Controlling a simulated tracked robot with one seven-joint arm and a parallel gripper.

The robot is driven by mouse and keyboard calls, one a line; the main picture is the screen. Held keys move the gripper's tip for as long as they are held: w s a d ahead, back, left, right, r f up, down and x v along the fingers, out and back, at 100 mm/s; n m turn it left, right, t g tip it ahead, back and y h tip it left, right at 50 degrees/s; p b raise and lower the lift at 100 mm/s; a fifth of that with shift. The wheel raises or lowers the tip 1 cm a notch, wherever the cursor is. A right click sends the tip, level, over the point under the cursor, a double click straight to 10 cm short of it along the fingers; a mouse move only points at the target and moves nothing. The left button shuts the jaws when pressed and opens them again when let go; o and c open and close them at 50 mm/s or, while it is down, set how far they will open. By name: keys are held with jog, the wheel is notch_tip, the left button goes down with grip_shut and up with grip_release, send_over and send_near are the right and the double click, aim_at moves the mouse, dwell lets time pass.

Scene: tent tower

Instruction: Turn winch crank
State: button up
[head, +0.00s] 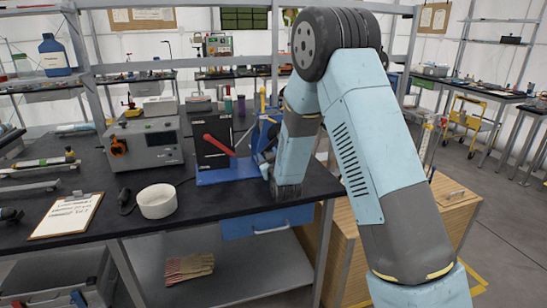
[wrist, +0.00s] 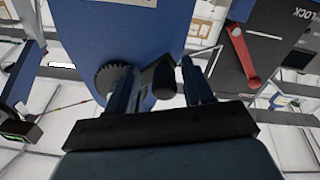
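The winch is a blue upright housing (wrist: 125,40) with a dark toothed gear (wrist: 115,78) on its face in the wrist view. A dark cylindrical grip (wrist: 163,77), apparently the crank handle, lies between the two fingers of my gripper (wrist: 158,82). The fingers stand apart, with a visible gap on the right side of the grip. In the head view the blue winch (head: 268,132) stands at the bench's right end, partly hidden behind my arm. My gripper is close against its near side there, and its fingers are hard to make out.
A red lever (head: 219,145) on a black lock box (head: 211,138) stands left of the winch; the lever also shows in the wrist view (wrist: 242,55). A grey instrument (head: 147,145), a white bowl (head: 157,201) and a clipboard (head: 68,215) share the bench. A wooden cabinet (head: 455,205) stands right.

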jog(key=shift+s, duration=0.2)
jog(key=v, duration=1.3)
jog(key=shift+s, duration=0.3)
jog(key=shift+f, duration=0.1)
